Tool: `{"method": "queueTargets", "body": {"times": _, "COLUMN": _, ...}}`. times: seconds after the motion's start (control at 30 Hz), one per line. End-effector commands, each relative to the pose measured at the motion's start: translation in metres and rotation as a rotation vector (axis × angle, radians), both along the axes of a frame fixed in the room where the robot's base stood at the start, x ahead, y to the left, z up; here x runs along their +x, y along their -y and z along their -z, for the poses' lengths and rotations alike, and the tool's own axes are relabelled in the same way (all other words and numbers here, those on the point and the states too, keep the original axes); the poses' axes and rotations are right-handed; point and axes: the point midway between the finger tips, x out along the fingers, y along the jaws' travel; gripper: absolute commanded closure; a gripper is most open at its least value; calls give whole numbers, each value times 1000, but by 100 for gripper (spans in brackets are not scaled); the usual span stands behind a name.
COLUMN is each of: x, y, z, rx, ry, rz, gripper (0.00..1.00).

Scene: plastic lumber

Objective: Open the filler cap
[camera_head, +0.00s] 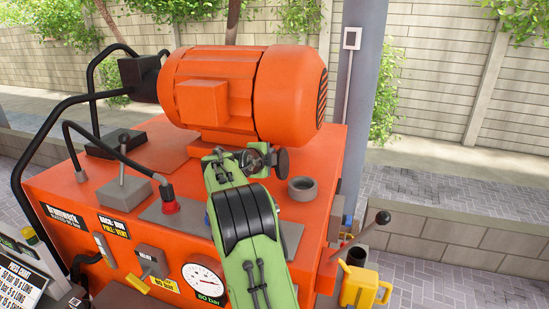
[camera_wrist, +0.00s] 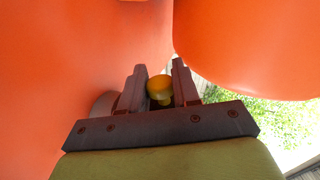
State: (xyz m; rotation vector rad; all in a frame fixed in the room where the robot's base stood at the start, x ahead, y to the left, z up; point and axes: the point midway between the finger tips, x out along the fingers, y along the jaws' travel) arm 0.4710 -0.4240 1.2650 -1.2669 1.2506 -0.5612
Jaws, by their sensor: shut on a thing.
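My gripper (camera_head: 262,158) is at the end of my green arm, just in front of the orange motor. It is shut on the filler cap, a dark round disc (camera_head: 282,161) that stands tilted on edge at the fingertips, above the tank top. In the wrist view a yellow knob (camera_wrist: 160,88) sits between the two grey fingers. The grey filler neck (camera_head: 302,188) is a short ring on the tank top, right of my gripper. Its mouth is uncovered, and the cap is apart from it. My arm hides part of the tank top.
The large orange motor (camera_head: 242,95) sits close behind my gripper. On the orange tank are a lever (camera_head: 123,160), a red fitting (camera_head: 170,206) with a hose, and a pressure gauge (camera_head: 203,281). A yellow can (camera_head: 362,288) stands at the right. The tank top right of the neck is clear.

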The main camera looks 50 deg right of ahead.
Motion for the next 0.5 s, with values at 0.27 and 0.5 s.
{"method": "queueTargets", "body": {"times": 0.27, "x": 7, "y": -3, "z": 2, "rx": -42, "ry": -77, "rz": -4, "gripper": 100}}
{"method": "queueTargets", "body": {"times": 0.5, "x": 8, "y": -3, "z": 3, "rx": -51, "ry": -96, "rz": -3, "gripper": 100}}
